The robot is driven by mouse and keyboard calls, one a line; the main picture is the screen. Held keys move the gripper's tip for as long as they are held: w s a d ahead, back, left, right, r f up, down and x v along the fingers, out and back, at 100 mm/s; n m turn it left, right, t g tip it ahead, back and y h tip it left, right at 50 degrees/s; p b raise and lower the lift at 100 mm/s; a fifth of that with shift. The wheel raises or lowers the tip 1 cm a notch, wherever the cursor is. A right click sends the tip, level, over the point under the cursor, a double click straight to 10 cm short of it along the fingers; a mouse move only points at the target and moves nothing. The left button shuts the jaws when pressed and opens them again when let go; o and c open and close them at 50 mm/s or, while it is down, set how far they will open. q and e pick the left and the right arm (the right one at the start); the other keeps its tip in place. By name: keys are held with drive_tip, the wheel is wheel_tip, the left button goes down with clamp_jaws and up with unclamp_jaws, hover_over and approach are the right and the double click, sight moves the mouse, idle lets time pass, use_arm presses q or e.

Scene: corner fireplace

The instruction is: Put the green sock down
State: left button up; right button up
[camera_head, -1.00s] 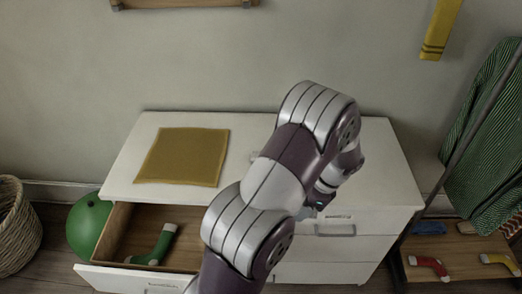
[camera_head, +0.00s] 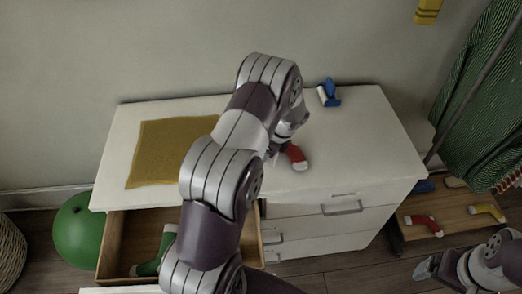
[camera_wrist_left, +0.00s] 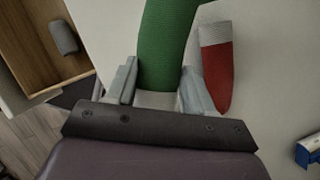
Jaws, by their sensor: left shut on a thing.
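In the left wrist view a green sock (camera_wrist_left: 168,40) with a white cuff is between the fingers of my left gripper (camera_wrist_left: 158,92), which is shut on it at the cuff end. The sock is over the white dresser top; I cannot tell whether it touches it. A red sock (camera_wrist_left: 217,68) with a grey-white end lies right beside it; it also shows in the head view (camera_head: 296,157). Another green sock (camera_head: 155,255) lies in the open drawer (camera_head: 112,245). My right gripper (camera_head: 426,268) is at the lower right, its jaws unclear.
A mustard cloth (camera_head: 165,153) lies on the left of the dresser top (camera_head: 365,135). A blue and white object (camera_head: 329,92) is at the back. The dresser top's right side is clear. A green ball (camera_head: 78,230) is at left; a low wooden shelf (camera_head: 450,213) holds socks at right.

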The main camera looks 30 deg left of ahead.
use_arm(q)
drive_tip(key=shift+w+a+f, duration=0.75)
drive_tip(key=shift+w, duration=0.15)
drive_tip(key=shift+s+d+f, duration=0.1)
drive_tip(key=shift+f, duration=2)
drive_tip(key=o, duration=0.8)
drive_tip(key=shift+r+p, duration=0.15)
drive_tip(key=shift+p, duration=0.15)
